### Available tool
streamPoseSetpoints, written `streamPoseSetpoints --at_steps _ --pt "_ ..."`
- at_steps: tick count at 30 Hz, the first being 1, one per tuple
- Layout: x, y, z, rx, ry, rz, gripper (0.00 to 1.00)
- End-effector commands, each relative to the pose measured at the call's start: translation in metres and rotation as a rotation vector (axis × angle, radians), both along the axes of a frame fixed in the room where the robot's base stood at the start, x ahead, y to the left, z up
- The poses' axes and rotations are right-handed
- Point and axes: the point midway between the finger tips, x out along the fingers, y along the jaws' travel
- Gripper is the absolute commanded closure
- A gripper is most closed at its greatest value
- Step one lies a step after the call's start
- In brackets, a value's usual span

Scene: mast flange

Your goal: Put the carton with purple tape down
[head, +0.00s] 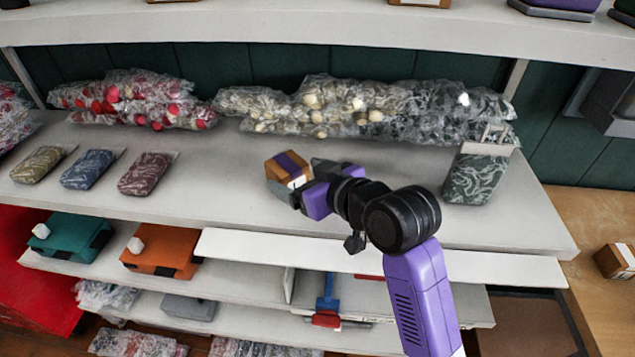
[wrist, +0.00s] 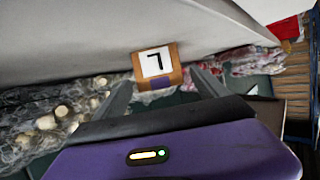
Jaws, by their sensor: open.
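The carton with purple tape (head: 287,167) is a small brown box with a purple strip across its top and a white label. It appears to rest on the grey shelf (head: 225,175), near the middle. In the wrist view the carton (wrist: 157,66) shows a black mark on its white label, with purple tape at its lower edge. My gripper (head: 292,188) is just right of and in front of it. In the wrist view my gripper (wrist: 161,77) is open, its fingers on either side of the carton. The carton's underside is hidden.
Bagged red (head: 135,98), cream (head: 300,105) and dark (head: 440,112) goods line the shelf's back. Several small packs (head: 88,168) lie at left. A dark patterned pouch (head: 478,175) stands at right. Shelf between packs and carton is clear. Another carton (head: 615,261) sits far right.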

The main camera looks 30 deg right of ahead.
Motion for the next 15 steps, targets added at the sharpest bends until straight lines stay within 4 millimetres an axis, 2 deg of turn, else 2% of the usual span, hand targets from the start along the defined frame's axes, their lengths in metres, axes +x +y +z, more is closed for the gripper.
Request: streamPoseSetpoints --at_steps 1,6,10,15 --pt "-0.011 -0.002 0.004 -0.001 -0.001 -0.002 0.17" --pt "-0.041 -0.007 0.017 0.0 -0.002 -0.002 0.17" --pt "-0.057 -0.009 0.024 0.0 -0.001 0.0 0.17" --pt "-0.068 -0.011 0.028 0.0 0.0 0.0 0.17"
